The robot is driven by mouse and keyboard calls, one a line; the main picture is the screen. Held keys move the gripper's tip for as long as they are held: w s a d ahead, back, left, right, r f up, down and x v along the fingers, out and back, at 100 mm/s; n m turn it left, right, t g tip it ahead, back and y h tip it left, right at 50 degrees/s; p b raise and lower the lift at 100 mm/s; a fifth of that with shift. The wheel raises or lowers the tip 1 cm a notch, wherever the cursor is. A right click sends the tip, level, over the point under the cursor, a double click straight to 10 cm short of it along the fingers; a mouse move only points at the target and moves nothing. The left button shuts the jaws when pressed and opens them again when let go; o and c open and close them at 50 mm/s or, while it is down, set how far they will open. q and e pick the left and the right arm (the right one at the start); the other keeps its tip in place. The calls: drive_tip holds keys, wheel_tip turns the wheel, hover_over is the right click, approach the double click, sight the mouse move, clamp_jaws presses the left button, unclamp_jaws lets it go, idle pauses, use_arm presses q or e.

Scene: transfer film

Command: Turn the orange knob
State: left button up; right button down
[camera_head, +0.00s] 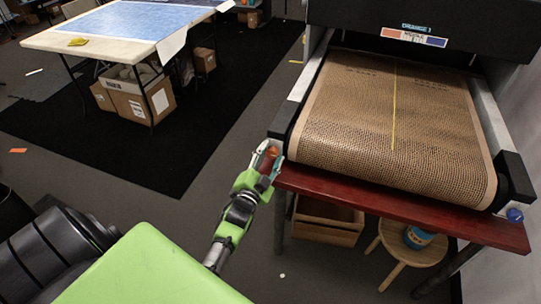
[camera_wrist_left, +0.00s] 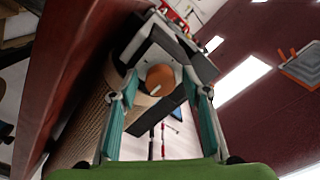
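The orange knob (camera_wrist_left: 160,77) is round and sits on the dark and grey end piece of the conveyor dryer (camera_wrist_left: 178,52) in the left wrist view. My left gripper (camera_wrist_left: 163,90) has its two teal fingers spread, one on each side of the knob. A gap shows between each finger and the knob; I cannot tell how deep the knob lies between them. In the head view my left gripper (camera_head: 268,163) is at the dryer's near left corner, and a reddish patch shows between its fingers. My right gripper is not in view.
The brown mesh belt (camera_head: 390,120) lies right of the gripper, above a dark red board (camera_head: 400,205). A blue knob (camera_head: 514,214) is at the right corner. A wooden crate (camera_head: 325,222) and stool (camera_head: 410,245) stand below. A white table (camera_head: 110,45) stands back left.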

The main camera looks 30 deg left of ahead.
use_arm(q)
drive_tip(key=shift+s, duration=0.1)
drive_tip(key=v, duration=1.1)
drive_tip(key=shift+s+d, duration=0.2)
drive_tip(key=shift+s, duration=0.2)
